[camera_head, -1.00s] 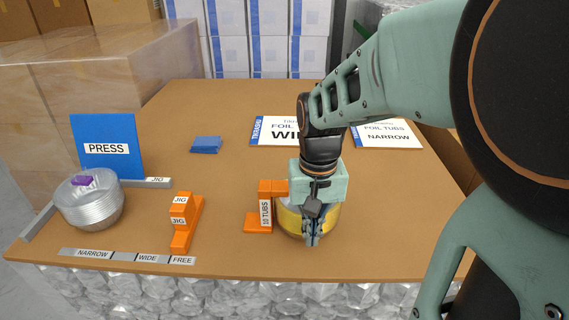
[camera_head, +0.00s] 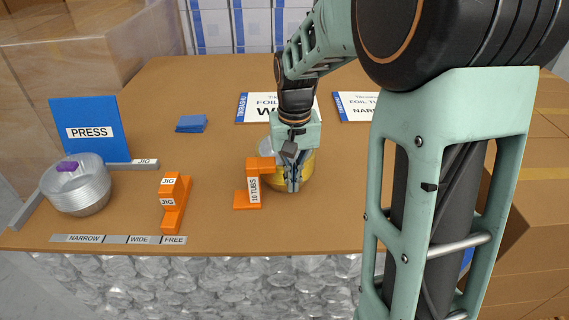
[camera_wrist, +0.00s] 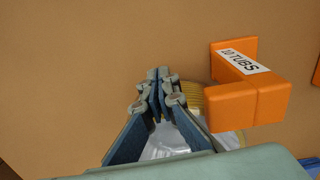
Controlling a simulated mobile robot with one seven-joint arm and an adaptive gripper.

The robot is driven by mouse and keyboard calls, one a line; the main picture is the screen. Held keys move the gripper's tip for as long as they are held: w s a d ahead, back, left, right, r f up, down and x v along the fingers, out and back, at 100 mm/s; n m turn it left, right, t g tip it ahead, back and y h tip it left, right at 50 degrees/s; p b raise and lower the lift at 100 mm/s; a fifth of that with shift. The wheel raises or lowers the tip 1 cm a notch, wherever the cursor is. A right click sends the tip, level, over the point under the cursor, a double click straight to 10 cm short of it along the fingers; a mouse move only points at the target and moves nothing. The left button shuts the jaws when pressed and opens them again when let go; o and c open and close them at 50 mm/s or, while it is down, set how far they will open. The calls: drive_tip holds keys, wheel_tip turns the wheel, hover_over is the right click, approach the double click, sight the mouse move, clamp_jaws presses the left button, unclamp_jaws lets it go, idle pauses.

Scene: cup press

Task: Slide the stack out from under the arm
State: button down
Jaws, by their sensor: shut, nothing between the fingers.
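The stack of gold-sided foil tubs (camera_head: 308,172) stands on the table just right of the orange 10 TUBS gauge (camera_head: 241,200). The gauge's upper arm (camera_head: 262,164) reaches right over the stack's left edge. In the wrist view the gauge arm (camera_wrist: 248,105) covers part of the gold rim (camera_wrist: 193,96). My gripper (camera_head: 293,189) is shut and empty, pointing down at the stack and hiding its middle in the head view. In the wrist view my fingertips (camera_wrist: 160,76) meet beside the rim, over the silvery tub interior (camera_wrist: 165,141). Whether they touch the stack is unclear.
A NARROW, WIDE, FREE strip (camera_head: 118,239) lies along the front edge. Blue pieces (camera_head: 191,123) and sign cards (camera_head: 255,108) lie behind.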

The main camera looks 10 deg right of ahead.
sight(263, 148)
drive_tip(key=w, duration=0.2)
drive_tip(key=w+p, duration=0.1)
drive_tip(key=w, duration=0.4)
drive_tip(key=shift+w+d+p, duration=0.1)
drive_tip(key=shift+d+p, duration=0.15)
drive_tip(key=shift+p, duration=0.15)
